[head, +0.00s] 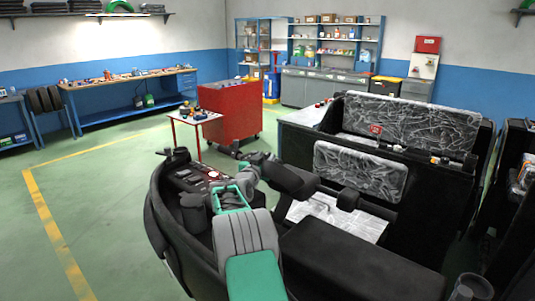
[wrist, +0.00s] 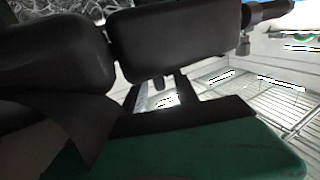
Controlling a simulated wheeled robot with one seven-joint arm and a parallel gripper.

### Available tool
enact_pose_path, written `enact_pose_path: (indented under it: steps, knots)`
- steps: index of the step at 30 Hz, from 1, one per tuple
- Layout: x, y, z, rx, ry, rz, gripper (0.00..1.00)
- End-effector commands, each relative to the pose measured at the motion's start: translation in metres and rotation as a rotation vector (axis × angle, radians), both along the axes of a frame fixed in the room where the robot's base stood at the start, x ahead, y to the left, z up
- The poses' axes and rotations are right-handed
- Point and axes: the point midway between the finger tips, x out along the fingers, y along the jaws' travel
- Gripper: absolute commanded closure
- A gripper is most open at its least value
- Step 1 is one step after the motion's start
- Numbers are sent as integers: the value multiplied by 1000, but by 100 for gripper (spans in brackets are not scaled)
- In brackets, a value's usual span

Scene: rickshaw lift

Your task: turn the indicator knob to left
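The black rickshaw's dashboard (head: 190,178) is at the left of the head view, with small switches and gauges on its top. I cannot pick out the indicator knob among them. My grey and green arm reaches up from the bottom over the front of the rickshaw and partly covers the dashboard. My gripper's fingertips cannot be made out against the dark parts there. In the wrist view, large dark rounded shapes fill the upper left and middle, and a green panel lies along the bottom. No knob shows clearly there.
A black seat (head: 350,257) lies right of my arm. A plastic-wrapped seat back (head: 362,172) stands behind it. A small table (head: 194,120) and a red cabinet (head: 231,111) stand beyond the rickshaw. The green floor (head: 110,190) at left is clear.

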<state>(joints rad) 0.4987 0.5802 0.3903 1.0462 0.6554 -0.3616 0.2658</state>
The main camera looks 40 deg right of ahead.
Motion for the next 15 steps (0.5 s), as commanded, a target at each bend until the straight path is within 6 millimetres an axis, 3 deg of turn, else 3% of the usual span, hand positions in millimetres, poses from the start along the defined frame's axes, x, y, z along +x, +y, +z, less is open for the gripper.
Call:
enact_pose_path:
  steps: [6, 15]
  knots:
    - [9, -21, 1, 0, 0, -2, 64]
    - [10, -23, 0, -1, 0, -2, 67]
